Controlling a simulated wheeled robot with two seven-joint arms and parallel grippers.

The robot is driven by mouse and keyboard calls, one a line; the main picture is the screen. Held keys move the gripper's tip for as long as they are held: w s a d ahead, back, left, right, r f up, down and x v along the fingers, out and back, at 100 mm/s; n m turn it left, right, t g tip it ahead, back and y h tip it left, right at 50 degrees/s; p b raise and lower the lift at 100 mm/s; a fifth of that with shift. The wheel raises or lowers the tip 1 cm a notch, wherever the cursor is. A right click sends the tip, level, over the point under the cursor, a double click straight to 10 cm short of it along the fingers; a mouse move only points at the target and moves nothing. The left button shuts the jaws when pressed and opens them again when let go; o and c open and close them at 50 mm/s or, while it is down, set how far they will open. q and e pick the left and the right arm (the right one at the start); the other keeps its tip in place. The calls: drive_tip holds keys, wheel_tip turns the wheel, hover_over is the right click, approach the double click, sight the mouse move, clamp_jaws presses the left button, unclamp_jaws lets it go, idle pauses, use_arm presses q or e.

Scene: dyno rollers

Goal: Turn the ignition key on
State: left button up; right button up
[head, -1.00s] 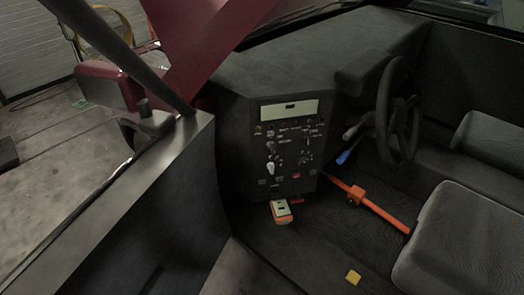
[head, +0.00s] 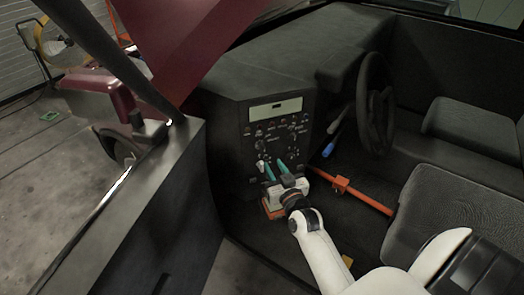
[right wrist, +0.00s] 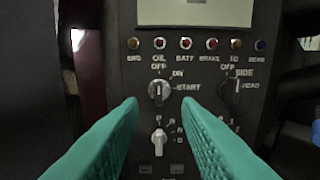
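The dashboard's ignition switch, a grey knob (right wrist: 159,90) marked OFF, ON and START, faces me near the middle of the right wrist view. My right gripper (head: 276,168) reaches the lower part of the control panel (head: 277,120) in the head view. In the right wrist view its two teal fingers (right wrist: 160,103) are spread wide with nothing between them. The knob lies ahead of the fingertips, between them in the picture; I see no contact. My left gripper is not in view.
A white selector (right wrist: 158,140) marked with gear letters sits just below the ignition knob. Another dark knob (right wrist: 229,88) is to its right, and indicator lamps (right wrist: 185,43) line up above. The steering wheel (head: 375,105) and seat (head: 455,205) stand to the right.

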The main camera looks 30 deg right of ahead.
sight(264, 151)
drive_tip(key=x, duration=0.8)
drive_tip(key=shift+w, duration=0.15)
clamp_jaws()
